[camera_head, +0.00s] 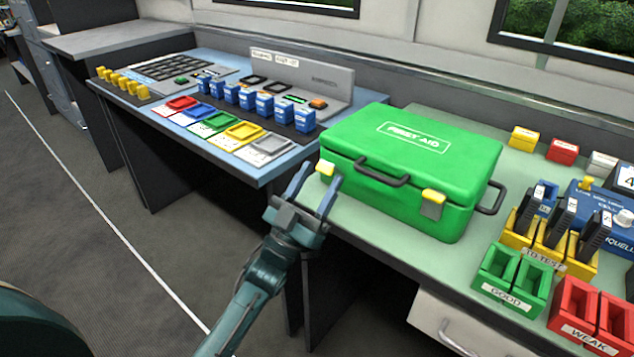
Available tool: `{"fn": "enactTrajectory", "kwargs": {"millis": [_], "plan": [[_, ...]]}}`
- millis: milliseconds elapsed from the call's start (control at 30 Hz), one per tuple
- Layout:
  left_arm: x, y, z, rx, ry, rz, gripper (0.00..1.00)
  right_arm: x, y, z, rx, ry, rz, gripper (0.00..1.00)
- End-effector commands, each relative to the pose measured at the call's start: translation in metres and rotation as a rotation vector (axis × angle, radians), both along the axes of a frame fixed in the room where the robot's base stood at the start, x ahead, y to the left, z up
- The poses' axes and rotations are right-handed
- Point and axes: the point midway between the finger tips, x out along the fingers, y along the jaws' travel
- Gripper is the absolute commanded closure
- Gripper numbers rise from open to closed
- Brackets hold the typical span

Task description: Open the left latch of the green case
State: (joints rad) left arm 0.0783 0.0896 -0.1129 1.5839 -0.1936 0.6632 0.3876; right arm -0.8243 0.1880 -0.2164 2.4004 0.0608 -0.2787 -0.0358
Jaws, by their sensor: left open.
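The green first-aid case (415,155) lies closed on the light green table, in the middle right of the head view. Its yellow left latch (326,168) is at the left end of its front face, left of the dark handle (381,174). The yellow right latch (432,203) is right of the handle, with its grey lower part hanging against the case. My left gripper (313,188) is open and empty, its fingers pointing up toward the left latch. The right fingertip is close beside the latch; I cannot tell whether they touch. My right gripper is not in view.
Green bins (510,279), red bins (590,315) and yellow holders (549,243) with dark devices stand at right. A blue tester (603,213) is behind them. The left desk (262,176) holds blue blocks (247,97) and coloured trays. The floor at left is clear.

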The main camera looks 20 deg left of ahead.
Motion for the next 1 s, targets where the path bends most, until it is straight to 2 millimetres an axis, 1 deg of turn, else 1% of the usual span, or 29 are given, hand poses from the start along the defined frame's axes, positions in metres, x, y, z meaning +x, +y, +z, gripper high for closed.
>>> {"fn": "enactTrajectory", "kwargs": {"millis": [133,233,500,700,867,1000], "plan": [[-0.004,0.002,-0.004,0.0,0.001,0.0,0.47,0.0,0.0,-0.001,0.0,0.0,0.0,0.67],[-0.014,0.005,-0.014,0.002,0.003,0.001,0.47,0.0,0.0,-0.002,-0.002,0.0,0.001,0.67],[-0.057,0.021,-0.054,0.002,0.005,0.0,0.47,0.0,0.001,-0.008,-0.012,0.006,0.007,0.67],[-0.082,0.03,-0.076,0.002,0.003,0.001,0.47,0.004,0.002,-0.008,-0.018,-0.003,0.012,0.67],[-0.092,0.034,-0.085,0.0,0.001,0.0,0.47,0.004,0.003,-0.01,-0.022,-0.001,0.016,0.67],[-0.094,0.035,-0.086,0.0,-0.001,0.0,0.47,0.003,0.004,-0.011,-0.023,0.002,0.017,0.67]]}}
